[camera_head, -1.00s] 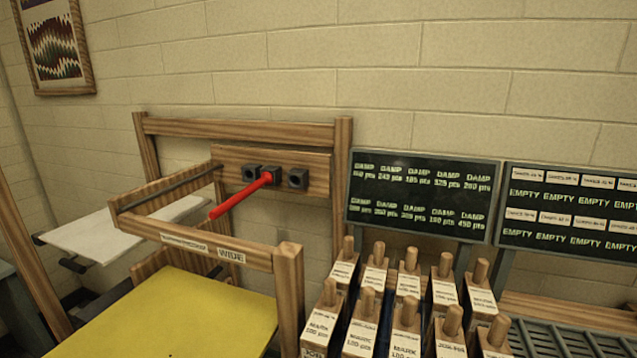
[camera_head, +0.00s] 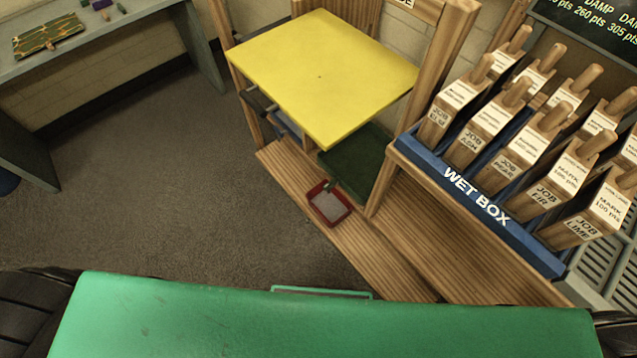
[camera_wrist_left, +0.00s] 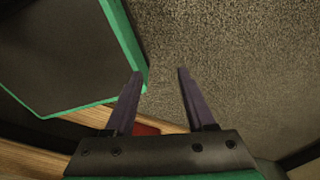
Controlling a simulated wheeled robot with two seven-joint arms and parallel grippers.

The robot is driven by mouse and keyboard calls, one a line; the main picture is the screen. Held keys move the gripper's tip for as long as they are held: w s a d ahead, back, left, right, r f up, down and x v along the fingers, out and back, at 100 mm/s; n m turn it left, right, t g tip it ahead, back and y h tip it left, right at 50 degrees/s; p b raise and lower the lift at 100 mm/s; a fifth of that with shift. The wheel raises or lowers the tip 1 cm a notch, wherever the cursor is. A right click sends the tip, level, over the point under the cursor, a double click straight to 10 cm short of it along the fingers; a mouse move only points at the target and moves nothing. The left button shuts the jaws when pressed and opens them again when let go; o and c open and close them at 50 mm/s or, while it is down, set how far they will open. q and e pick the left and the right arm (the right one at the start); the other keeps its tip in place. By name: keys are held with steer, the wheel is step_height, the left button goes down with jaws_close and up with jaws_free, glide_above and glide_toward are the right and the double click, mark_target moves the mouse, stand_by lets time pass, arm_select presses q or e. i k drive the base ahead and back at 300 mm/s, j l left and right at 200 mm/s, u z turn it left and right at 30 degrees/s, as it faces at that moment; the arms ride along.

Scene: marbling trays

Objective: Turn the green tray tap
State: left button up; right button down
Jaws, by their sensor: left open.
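A dark green tray (camera_head: 362,158) sits low in the wooden stand, partly hidden under the yellow panel (camera_head: 320,75). A small tap-like piece (camera_head: 332,184) shows at the green tray's front corner, above a small red tray (camera_head: 329,206); it is too small to tell how it is turned. My left gripper (camera_wrist_left: 160,75) is open in the left wrist view, with nothing between its fingertips but grey carpet beyond. A bit of red (camera_wrist_left: 148,129) shows low behind its fingers. The left gripper does not show in the head view. My right gripper is in neither view.
A blue wet box (camera_head: 478,205) with several handled wooden blocks stands at the right. A wooden plank (camera_head: 350,250) runs along the stand's foot. A grey table (camera_head: 100,40) is at the far left. Carpet (camera_head: 150,180) is clear between them.

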mark_target(333, 181)
steer(key=k+j+z, duration=0.1)
steer(key=z, duration=0.3)
steer(key=k+j+z, duration=0.1)
steer(key=z, duration=0.25)
steer(key=k+j+z, duration=0.1)
steer(key=z, duration=0.3)
steer(key=k+z, duration=0.15)
steer(key=z, duration=0.25)
